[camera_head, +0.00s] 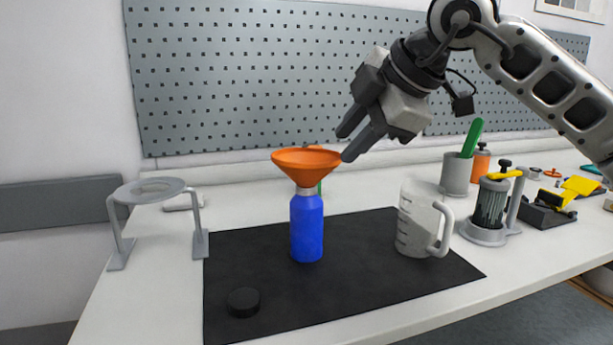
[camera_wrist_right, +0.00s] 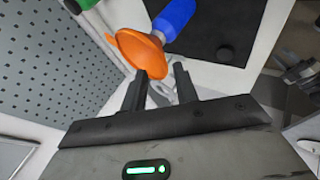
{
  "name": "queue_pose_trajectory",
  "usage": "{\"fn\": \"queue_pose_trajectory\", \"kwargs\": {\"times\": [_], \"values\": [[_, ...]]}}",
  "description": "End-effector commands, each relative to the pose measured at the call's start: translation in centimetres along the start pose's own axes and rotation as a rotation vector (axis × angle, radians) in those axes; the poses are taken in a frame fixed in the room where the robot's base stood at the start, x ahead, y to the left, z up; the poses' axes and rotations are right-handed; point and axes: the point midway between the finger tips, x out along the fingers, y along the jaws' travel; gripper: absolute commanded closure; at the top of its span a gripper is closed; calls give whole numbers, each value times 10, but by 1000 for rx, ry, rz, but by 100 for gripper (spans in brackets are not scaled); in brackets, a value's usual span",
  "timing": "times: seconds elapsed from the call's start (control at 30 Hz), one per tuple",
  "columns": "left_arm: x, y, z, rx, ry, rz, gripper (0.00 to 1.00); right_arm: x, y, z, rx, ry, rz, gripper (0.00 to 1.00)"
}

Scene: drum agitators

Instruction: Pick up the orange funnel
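The orange funnel (camera_head: 306,164) sits upright with its spout in the neck of a blue bottle (camera_head: 307,228), which stands on a black mat (camera_head: 340,284). My right gripper (camera_head: 345,147) comes in from the upper right, tilted down towards the funnel's right rim. My left gripper is not in view.
A black cap (camera_head: 243,302) lies on the mat at front left. A measuring jug (camera_head: 416,222) stands on its right. A grey ring stand (camera_head: 150,190) is at left. A pegboard (camera_head: 280,80) stands behind; a green-handled tool stands in a grey cup (camera_head: 455,176) further right.

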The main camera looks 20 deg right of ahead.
Motion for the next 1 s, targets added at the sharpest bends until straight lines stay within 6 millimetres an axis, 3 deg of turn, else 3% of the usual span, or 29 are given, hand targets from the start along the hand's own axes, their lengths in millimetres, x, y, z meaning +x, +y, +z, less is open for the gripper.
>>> {"fn": "queue_pose_trajectory", "kwargs": {"times": [0.13, 0.43, 0.7, 1.0], "values": [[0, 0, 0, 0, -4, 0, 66, 29, 0, -1, -1, 0, -3, 70], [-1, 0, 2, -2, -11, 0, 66, 53, 0, -2, -2, 1, -2, 70], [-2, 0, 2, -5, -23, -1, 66, 91, 0, -7, 0, 2, -3, 70], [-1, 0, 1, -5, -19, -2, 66, 98, 0, -6, -1, 3, -1, 70]]}}
